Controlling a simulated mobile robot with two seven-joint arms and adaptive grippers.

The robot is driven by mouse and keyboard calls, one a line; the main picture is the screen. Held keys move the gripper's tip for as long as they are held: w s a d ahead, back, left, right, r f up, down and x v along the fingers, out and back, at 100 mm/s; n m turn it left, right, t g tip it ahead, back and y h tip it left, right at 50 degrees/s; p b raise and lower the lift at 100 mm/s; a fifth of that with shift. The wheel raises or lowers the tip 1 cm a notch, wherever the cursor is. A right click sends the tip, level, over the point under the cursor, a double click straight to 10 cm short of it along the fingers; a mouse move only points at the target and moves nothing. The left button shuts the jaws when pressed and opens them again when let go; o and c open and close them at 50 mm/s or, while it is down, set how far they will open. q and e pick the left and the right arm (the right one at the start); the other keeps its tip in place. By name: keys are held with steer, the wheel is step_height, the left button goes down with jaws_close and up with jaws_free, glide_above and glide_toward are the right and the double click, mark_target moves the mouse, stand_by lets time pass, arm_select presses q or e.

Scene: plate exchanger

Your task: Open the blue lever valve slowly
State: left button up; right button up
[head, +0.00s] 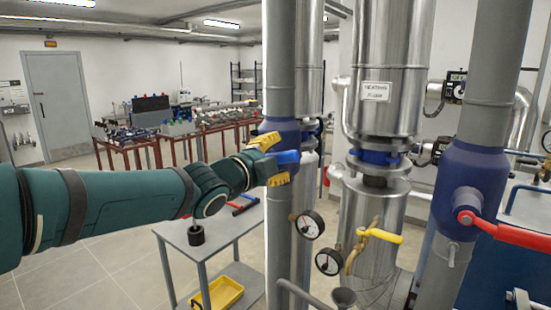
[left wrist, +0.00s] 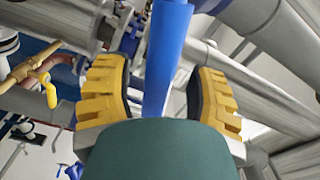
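The blue lever (head: 287,157) sticks out from the blue valve body (head: 280,125) on a grey vertical pipe. My left gripper (head: 273,160) reaches in from the left, with one yellow finger above the lever and one below it. In the left wrist view the blue lever (left wrist: 168,50) runs between the two yellow-and-black fingers of my left gripper (left wrist: 160,92). A gap shows on each side of the lever, so the fingers are open around it. The lever's near end is hidden behind my wrist. My right gripper is in neither view.
A red lever (head: 507,235) sits on another blue valve at the right. A yellow-handled tap (head: 383,236) and pressure gauges (head: 310,224) are below the lever. A grey table (head: 235,235) stands behind my left arm. Steel columns (head: 388,70) stand right of the pipe.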

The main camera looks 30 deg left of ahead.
arm_select(q)
steer(key=shift+s, duration=0.1)
steer(key=s+a, duration=0.1)
steer(key=s, duration=1)
steer(key=shift+s, duration=0.35)
steer(key=w+d+f+n+g+h+b, duration=0.1)
steer(key=w+d+f+n+g, duration=0.3)
steer(key=f, duration=0.7)
steer(key=w+d+f+n+g+h, duration=0.1)
steer(key=w+d+f, duration=0.3)
steer(key=f, duration=0.7)
steer(key=w+d+f+n+g+b, duration=0.1)
steer(key=w+d+f+n+g, duration=0.2)
steer(key=d+f, duration=0.55)
steer(key=s+d+f+n+g, duration=0.2)
steer(key=s+f, duration=0.3)
steer(key=f, duration=0.5)
steer(key=s+d+f+n+g+b, duration=0.1)
steer(key=s+d+f+n+g, duration=0.1)
steer(key=f, duration=0.9)
steer(key=s+d+f+n+g+b, duration=0.1)
steer(key=s+f+n+g, duration=0.3)
steer(key=s+f, duration=0.4)
step_height(320, 180, down, 3)
steer(key=shift+s+d+r+n+h, duration=0.15)
steer(key=shift+s+d+n+h, duration=0.15)
steer(key=shift+d+n, duration=0.5)
